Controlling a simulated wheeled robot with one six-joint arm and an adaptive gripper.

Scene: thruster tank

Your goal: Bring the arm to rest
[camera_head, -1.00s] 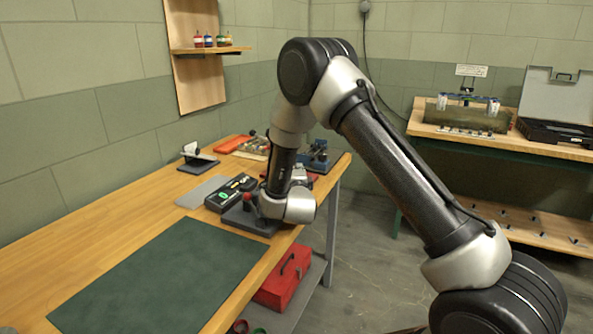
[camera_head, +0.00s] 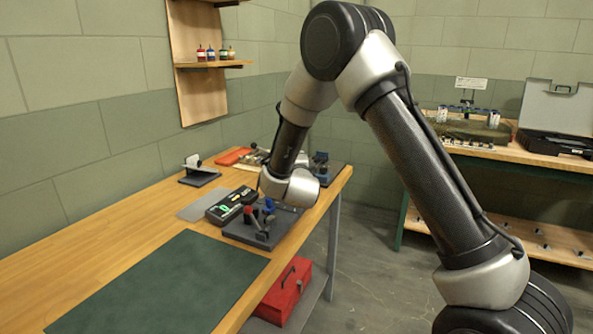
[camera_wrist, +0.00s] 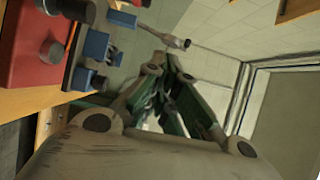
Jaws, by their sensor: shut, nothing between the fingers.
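My arm (camera_head: 425,165) rises from the lower right, bends at a high elbow and comes down over the bench. Its wrist (camera_head: 290,187) is above the right edge of the bench, just behind a dark fixture plate (camera_head: 262,226) with red and blue parts. My gripper's fingers are hidden in the head view. In the wrist view my gripper (camera_wrist: 163,68) has its green-sided fingers drawn together, with nothing between them. It points toward the wall, beside a red block (camera_wrist: 30,50) and blue parts (camera_wrist: 92,50).
The wooden bench (camera_head: 120,222) carries a green mat (camera_head: 165,280), a dark meter box (camera_head: 230,205) and a small stand (camera_head: 198,172). A red toolbox (camera_head: 285,288) sits below. A second bench (camera_head: 520,158) with an open case (camera_head: 553,140) stands at the right. Open floor lies between.

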